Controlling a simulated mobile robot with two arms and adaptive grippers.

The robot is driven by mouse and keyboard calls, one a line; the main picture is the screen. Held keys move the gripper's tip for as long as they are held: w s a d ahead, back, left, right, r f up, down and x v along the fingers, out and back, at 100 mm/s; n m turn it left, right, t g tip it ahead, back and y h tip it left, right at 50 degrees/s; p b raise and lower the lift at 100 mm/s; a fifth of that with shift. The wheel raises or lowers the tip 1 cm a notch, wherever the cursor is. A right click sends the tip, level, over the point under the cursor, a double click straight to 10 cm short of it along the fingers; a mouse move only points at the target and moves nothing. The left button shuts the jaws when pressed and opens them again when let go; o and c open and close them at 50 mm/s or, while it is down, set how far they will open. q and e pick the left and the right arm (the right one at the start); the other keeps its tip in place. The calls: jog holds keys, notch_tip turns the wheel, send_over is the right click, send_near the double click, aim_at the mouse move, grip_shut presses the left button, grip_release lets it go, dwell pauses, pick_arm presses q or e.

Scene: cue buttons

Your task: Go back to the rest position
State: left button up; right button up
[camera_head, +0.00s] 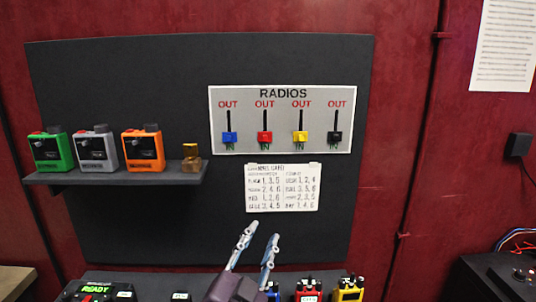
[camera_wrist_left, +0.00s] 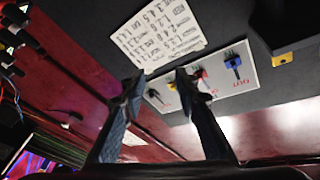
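My left gripper (camera_head: 258,245) is in the lower middle of the head view, in front of the dark board, below the white channel card (camera_head: 283,187). Its two fingers point up and stand apart, with nothing between them. In the left wrist view the fingers of the left gripper (camera_wrist_left: 158,88) are also apart and empty. The RADIOS panel (camera_head: 283,146) has blue, red, yellow and black sliders, all low at IN. It also shows in the left wrist view (camera_wrist_left: 235,101). My right gripper is not in view.
A shelf (camera_head: 115,174) at left holds green (camera_head: 50,150), grey (camera_head: 96,150) and orange (camera_head: 143,148) radios and a small amber item (camera_head: 191,157). Below, a bench (camera_head: 195,283) carries a READY device (camera_head: 98,291) and red (camera_head: 308,291) and yellow (camera_head: 347,290) radios. A dark box (camera_head: 495,277) stands at right.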

pick_arm(q)
jog(key=s+a+f+n+g+y, duration=0.2)
jog(key=s+a+f, duration=0.15)
jog(key=f, duration=0.35)
jog(key=s+a+f+n+g+y, duration=0.1)
jog(key=s+a+f+n+g, duration=0.2)
jog(key=f, duration=0.5)
jog(key=s+a+f+n+g+y, duration=0.1)
jog(key=s+a+f+g+y, duration=0.15)
jog(key=a+f, duration=0.35)
jog(key=s+a+f+n+g, duration=0.1)
jog(key=s+a+f+g, duration=0.2)
jog(key=s, duration=0.4)
jog(key=s+a+f+g, duration=0.1)
jog(key=s+f+g, duration=0.1)
jog(key=s+f, duration=0.5)
jog(key=s+a+f+n+g, duration=0.1)
jog(key=s+a+f+g, duration=0.15)
jog(key=s, duration=0.55)
jog(key=s+f+g, duration=0.2)
jog(key=s+f, duration=0.1)
jog(key=f, duration=2.5)
jog(key=s+a+f+g, duration=0.1)
jog(key=s+a+f, duration=0.2)
jog(key=s+f, duration=1.2)
jog(key=shift+s, duration=0.75)
